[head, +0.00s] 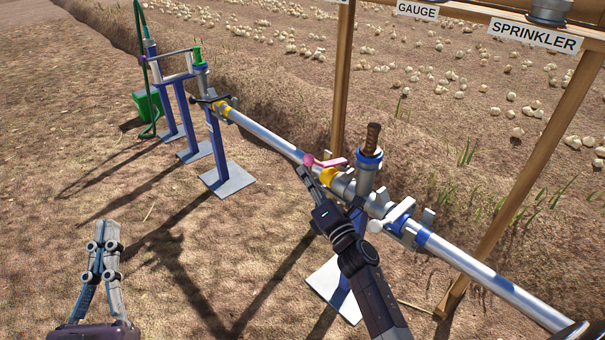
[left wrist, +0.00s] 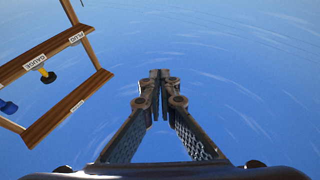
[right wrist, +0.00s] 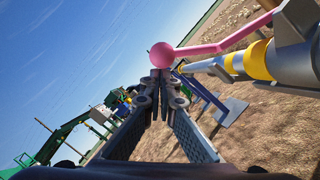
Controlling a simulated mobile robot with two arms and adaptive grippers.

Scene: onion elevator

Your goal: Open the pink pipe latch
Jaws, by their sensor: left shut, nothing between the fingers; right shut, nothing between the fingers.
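The pink pipe latch (head: 335,162) is a lever with a round knob at its left end, on the grey pipe (head: 265,132) beside a yellow ring (head: 328,176). In the right wrist view the latch (right wrist: 215,48) runs from its knob up to the right. My right gripper (head: 303,171) is shut and empty just below the knob. In the right wrist view its fingertips (right wrist: 160,73) lie right beneath the knob; I cannot tell whether they touch. My left gripper (head: 103,226) is shut and empty at lower left, far from the pipe; its fingertips (left wrist: 160,73) point at open sky.
A blue-collared vertical pipe with a brown handle (head: 372,138) stands just right of the latch. A white lever (head: 397,214) sits further right. Wooden sign posts (head: 341,75) rise behind. Blue stands (head: 219,150) carry the pipe. Bare ground lies at left.

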